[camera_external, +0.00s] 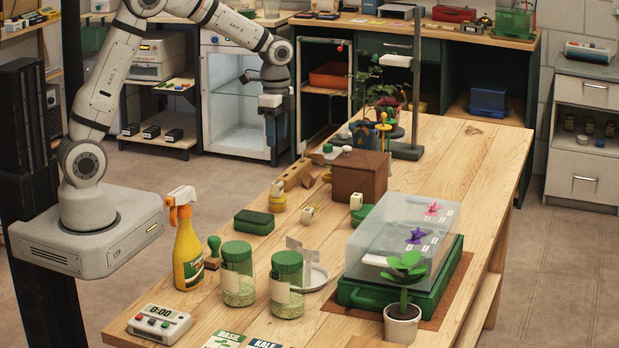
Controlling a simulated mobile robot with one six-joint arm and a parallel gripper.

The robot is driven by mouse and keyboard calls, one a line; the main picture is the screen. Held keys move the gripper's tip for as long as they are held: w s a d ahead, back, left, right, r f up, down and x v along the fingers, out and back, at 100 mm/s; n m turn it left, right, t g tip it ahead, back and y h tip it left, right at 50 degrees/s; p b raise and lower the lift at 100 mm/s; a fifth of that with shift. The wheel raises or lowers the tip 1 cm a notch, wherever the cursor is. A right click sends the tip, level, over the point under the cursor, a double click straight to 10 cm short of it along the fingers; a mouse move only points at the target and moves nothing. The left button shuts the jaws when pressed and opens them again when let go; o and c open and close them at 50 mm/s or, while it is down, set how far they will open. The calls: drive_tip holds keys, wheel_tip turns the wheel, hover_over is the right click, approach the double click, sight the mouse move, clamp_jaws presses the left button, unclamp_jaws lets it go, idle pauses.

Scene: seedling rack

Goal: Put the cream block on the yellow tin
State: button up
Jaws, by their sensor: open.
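A small round yellow tin (278,204) stands on the wooden table, left of the brown box. A small cream block (277,188) shows at the tin's top edge; I cannot tell whether it rests on the tin or stands just behind it. A second small cream block (308,213) lies a little to the right, with something yellowish at its base. A third cream block (357,201) shows at a green round piece in front of the brown box. My gripper (277,142) hangs pointing down, open and empty, well above these blocks and apart from them.
A brown box (360,176) stands right of the tin, and a wooden holder (293,175) behind it. A green case (254,221) lies in front left. A clear-lidded green tray (440,268) fills the right. Spray bottle (187,252) and jars (238,270) stand at the front.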

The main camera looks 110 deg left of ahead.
drive_tip(key=w+d+r+t, duration=0.1)
drive_tip(key=d+r, duration=0.3)
drive_tip(key=d, duration=0.7)
drive_tip(key=w+d+r, duration=0.1)
drive_tip(key=d+r, duration=0.2)
drive_tip(key=d, duration=0.8)
drive_tip(key=s+d+t, duration=0.1)
drive_tip(key=s+d, duration=0.4)
drive_tip(key=d, duration=0.3)
drive_tip(key=s+d+t, duration=0.1)
drive_tip(key=s+d, duration=0.4)
drive_tip(key=d, duration=0.3)
drive_tip(key=shift+s+d, duration=0.25)
drive_tip(key=shift+d, duration=0.05)
drive_tip(key=shift+r, duration=0.1)
